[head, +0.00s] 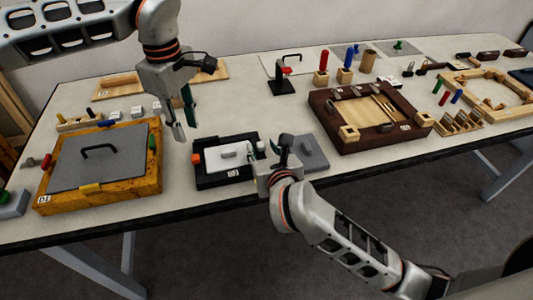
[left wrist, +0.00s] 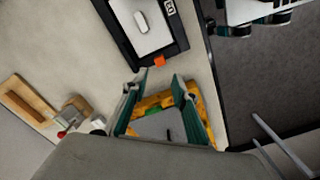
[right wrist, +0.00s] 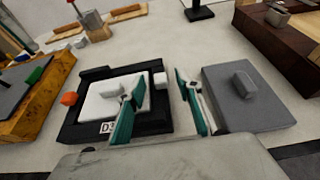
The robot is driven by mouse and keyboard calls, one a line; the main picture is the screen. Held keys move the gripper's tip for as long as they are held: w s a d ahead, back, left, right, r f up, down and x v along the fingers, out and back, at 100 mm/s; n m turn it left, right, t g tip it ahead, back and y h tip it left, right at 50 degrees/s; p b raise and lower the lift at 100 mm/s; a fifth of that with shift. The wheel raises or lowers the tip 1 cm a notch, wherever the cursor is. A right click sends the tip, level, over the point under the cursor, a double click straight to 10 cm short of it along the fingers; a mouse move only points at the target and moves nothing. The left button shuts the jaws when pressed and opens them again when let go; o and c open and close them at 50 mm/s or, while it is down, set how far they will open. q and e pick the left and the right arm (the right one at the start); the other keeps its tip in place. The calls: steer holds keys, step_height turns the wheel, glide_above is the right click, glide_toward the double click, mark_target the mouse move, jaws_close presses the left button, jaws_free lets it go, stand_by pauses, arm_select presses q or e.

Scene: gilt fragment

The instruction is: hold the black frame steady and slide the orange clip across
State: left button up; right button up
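The black frame (head: 207,181) lies on the table around a white panel (head: 232,160) with a pale handle. The orange clip (head: 196,158) sits at its left edge and also shows in the left wrist view (left wrist: 159,61). A small white clip (right wrist: 160,79) sits at its right edge. My left gripper (head: 186,138) is open and empty, above the table left of the frame. Its fingertips point toward the orange clip, apart from it. My right gripper (right wrist: 158,78) is open at the frame's right edge, one finger over the panel side, one outside. I cannot tell whether it touches.
A grey block (right wrist: 246,95) with a handle lies close to the right of the frame. A yellow box (head: 150,180) with a grey lid stands to the left. A dark wooden tray (head: 345,141) stands to the right, a black stand (head: 281,87) behind.

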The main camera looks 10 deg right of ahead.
steer(key=shift+w+f, duration=0.25)
steer(key=shift+w, duration=0.3)
